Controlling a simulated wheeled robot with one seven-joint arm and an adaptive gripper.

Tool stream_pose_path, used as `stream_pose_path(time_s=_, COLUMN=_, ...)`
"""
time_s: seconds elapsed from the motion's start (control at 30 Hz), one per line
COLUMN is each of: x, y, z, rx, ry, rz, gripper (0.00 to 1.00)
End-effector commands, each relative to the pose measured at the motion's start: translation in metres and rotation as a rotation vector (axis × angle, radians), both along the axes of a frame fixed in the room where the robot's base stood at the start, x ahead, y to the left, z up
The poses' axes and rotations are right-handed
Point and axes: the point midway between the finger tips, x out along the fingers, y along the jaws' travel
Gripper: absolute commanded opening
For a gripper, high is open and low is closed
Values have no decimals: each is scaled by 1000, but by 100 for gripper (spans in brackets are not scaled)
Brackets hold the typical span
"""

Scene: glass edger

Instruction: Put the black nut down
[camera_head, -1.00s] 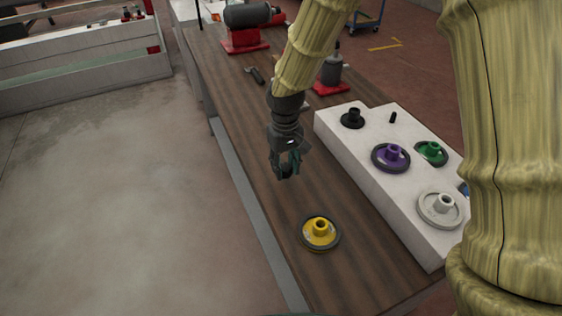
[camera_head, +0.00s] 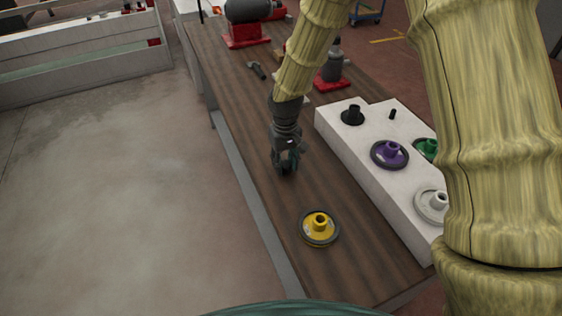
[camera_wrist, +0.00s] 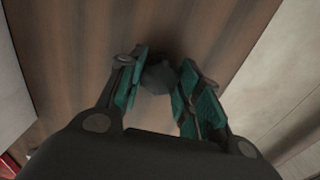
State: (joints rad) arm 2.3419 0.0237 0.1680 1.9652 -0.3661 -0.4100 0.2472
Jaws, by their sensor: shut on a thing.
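My gripper (camera_head: 286,168) points down over the wooden bench, to the left of the white block. In the wrist view my gripper (camera_wrist: 158,92) has its teal fingers closed around a small dark thing, the black nut (camera_wrist: 156,76), with the wood grain close beyond it. The nut is mostly hidden by the fingers in the head view. I cannot tell whether it touches the bench top.
The wooden bench (camera_head: 265,183) is bare around my gripper. A yellow wheel with a hub (camera_head: 319,227) lies nearer. The white block (camera_head: 360,170) at right carries a black hub piece (camera_head: 353,116), a purple wheel (camera_head: 390,154), a green one and a grey one (camera_head: 433,204). A hammer (camera_head: 257,71) lies farther back.

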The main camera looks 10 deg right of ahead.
Motion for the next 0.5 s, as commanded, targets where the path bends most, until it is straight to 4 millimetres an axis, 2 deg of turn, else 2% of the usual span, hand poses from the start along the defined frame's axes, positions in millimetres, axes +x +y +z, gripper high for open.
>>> stream_pose_path(time_s=0.2, x=0, y=0, z=-4, rx=0, ry=0, rz=0, gripper=1)
stream_pose_path(time_s=0.23, x=0, y=0, z=-3, rx=0, ry=0, rz=0, gripper=40)
stream_pose_path(time_s=0.3, x=0, y=0, z=-3, rx=0, ry=0, rz=0, gripper=53)
stream_pose_path(time_s=0.33, x=0, y=0, z=-3, rx=0, ry=0, rz=0, gripper=56)
stream_pose_path(time_s=0.5, x=0, y=0, z=-3, rx=0, ry=0, rz=0, gripper=56)
